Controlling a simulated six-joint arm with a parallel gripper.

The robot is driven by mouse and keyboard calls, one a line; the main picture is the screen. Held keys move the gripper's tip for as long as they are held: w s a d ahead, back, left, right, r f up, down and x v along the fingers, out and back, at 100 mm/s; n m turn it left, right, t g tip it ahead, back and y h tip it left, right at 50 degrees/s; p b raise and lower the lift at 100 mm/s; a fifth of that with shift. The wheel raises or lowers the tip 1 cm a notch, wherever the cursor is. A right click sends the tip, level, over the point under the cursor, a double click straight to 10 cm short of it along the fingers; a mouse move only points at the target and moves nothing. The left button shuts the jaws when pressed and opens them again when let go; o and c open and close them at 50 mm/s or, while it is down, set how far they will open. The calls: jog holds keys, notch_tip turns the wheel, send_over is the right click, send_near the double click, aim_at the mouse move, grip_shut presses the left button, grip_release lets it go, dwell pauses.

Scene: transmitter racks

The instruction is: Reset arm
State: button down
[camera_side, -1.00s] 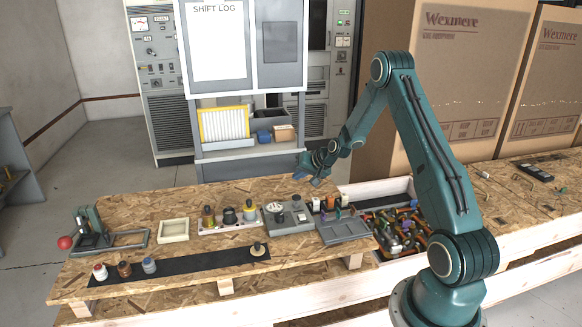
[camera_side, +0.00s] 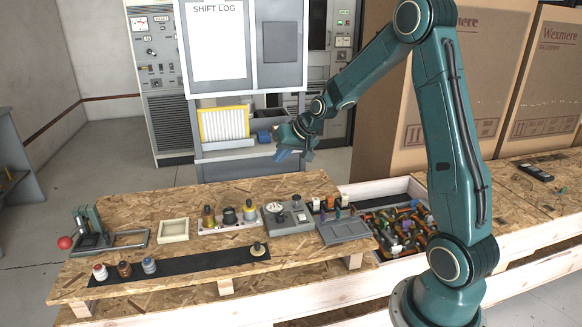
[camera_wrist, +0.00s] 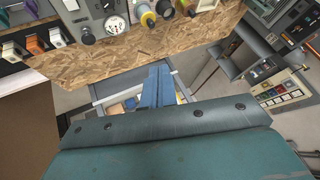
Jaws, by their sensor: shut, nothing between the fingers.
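My gripper (camera_side: 288,153) is raised above the back edge of the wooden bench (camera_side: 180,200), in front of the grey shelf unit. In the wrist view its blue fingers (camera_wrist: 158,88) are together with nothing between them. It touches nothing on the bench. The bench top shows at the upper part of the wrist view.
On the bench stand a grey dial box (camera_side: 288,217), a rack of bottles (camera_side: 230,217), a cream tray (camera_side: 173,230), a red-knobbed lever press (camera_side: 88,238) and small jars on a black strip (camera_side: 185,265). A bin of cables (camera_side: 400,225) and large cartons stand right.

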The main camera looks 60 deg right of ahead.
jog(key=s+a+r+n+g, duration=0.1)
jog(key=s+a+r+n, duration=0.3)
jog(key=s+a+r, duration=0.85)
jog(key=s+a+n, duration=0.1)
jog(key=s+a, duration=0.3)
jog(key=s, duration=0.4)
jog(key=s+a+f+n+g, duration=0.1)
jog(key=s+a, duration=0.3)
jog(key=s, duration=0.4)
jog(key=shift+s+f+n, duration=0.15)
jog(key=shift+s+n, duration=0.15)
jog(key=shift+n, duration=0.1)
jog(key=shift+w+a, duration=0.1)
dwell(1.0)
